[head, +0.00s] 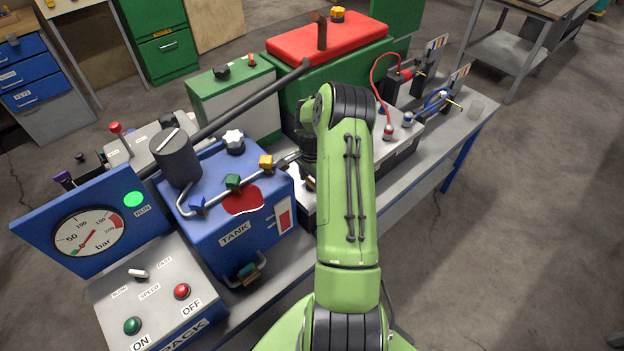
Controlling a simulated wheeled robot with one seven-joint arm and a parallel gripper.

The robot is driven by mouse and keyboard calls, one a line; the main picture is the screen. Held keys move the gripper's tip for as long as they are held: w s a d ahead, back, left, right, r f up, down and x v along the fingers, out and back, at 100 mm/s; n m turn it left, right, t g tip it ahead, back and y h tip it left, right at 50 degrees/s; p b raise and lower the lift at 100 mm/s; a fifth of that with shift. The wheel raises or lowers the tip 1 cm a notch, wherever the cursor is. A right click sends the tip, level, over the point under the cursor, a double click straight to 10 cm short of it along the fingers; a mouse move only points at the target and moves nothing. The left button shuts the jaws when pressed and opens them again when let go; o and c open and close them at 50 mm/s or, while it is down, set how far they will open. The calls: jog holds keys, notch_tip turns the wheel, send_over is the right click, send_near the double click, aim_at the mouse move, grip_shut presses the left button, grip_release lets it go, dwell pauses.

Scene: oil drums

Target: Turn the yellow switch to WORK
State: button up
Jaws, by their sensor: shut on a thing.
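My green arm reaches away from me, and my dark gripper (309,165) points down at a light-topped box (300,204) right of the blue tank. Only a little of the gripper shows beside the arm. A small yellowish piece (311,183) shows at its tip, and the gripper is shut on it; it appears to be the yellow switch. The arm hides most of the switch, so I cannot tell its setting. No WORK label is readable.
The blue tank (212,227) stands close left, with a yellow valve handle (265,162) on its pipe. A long dark lever (250,99) slants above. A green box with a red top (290,48) stands behind. Red and blue cables (375,75) lie right of the arm.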

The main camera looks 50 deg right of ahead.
jog(key=shift+n, duration=0.3)
jog(key=n+b, duration=0.2)
jog(key=n, duration=0.1)
jog(key=shift+d+f, duration=0.1)
jog(key=shift+d, duration=0.05)
jog(key=n+b, duration=0.1)
jog(key=n, duration=0.4)
jog(key=shift+w+d, duration=0.1)
jog(key=n+b, duration=0.1)
jog(key=n, duration=0.3)
jog(key=shift+w+n, duration=0.1)
jog(key=shift+n, duration=0.2)
jog(key=shift+w+d+n+b, duration=0.1)
jog(key=shift+n+b, duration=0.55)
jog(key=shift+n, duration=1.65)
jog(key=o, duration=1.1)
jog(key=shift+c, duration=0.2)
